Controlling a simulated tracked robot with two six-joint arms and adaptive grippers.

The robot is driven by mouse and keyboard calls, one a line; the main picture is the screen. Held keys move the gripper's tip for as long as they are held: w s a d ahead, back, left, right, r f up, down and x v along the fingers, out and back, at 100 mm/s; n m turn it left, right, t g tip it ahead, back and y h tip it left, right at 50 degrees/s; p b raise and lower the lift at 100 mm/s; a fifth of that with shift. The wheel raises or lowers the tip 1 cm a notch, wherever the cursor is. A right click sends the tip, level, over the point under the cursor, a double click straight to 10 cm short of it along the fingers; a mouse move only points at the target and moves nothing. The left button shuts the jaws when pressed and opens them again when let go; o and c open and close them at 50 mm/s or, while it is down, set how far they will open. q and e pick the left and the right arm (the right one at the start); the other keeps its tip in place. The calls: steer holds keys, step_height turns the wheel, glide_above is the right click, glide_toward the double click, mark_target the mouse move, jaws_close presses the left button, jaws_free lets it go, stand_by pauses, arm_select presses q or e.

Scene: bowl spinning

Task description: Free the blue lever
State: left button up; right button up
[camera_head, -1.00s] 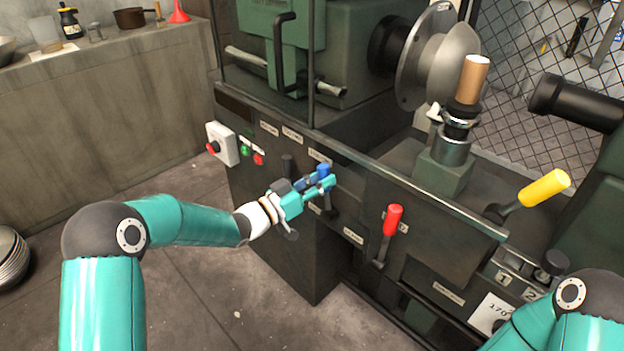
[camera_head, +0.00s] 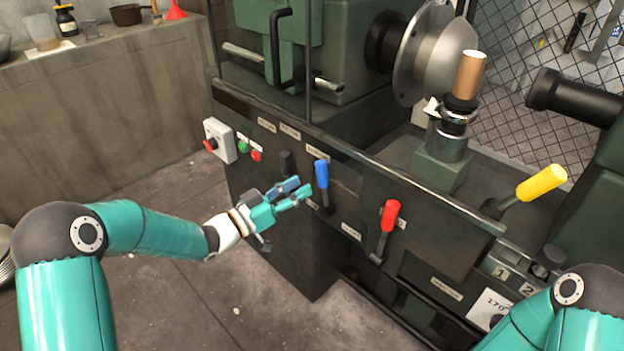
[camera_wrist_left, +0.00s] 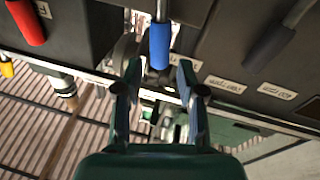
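The blue lever (camera_head: 321,174) stands upright on the front panel of the green machine, its grip fully visible. In the left wrist view the blue grip (camera_wrist_left: 160,46) is beyond the fingertips, between their lines, with a clear gap. My left gripper (camera_head: 302,190) is open and empty, just left of the lever and apart from it; its two fingers also show in the left wrist view (camera_wrist_left: 160,75). My right gripper is out of view; only part of my right arm shows at the lower right.
A red lever (camera_head: 390,217) is to the right on the same panel, and a yellow lever (camera_head: 541,184) farther right. A black lever (camera_head: 287,163) stands just left of the blue one. A switch box (camera_head: 220,140) is at the panel's left end. The floor in front is clear.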

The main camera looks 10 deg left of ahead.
arm_select(q)
steer(key=shift+v, duration=2.65)
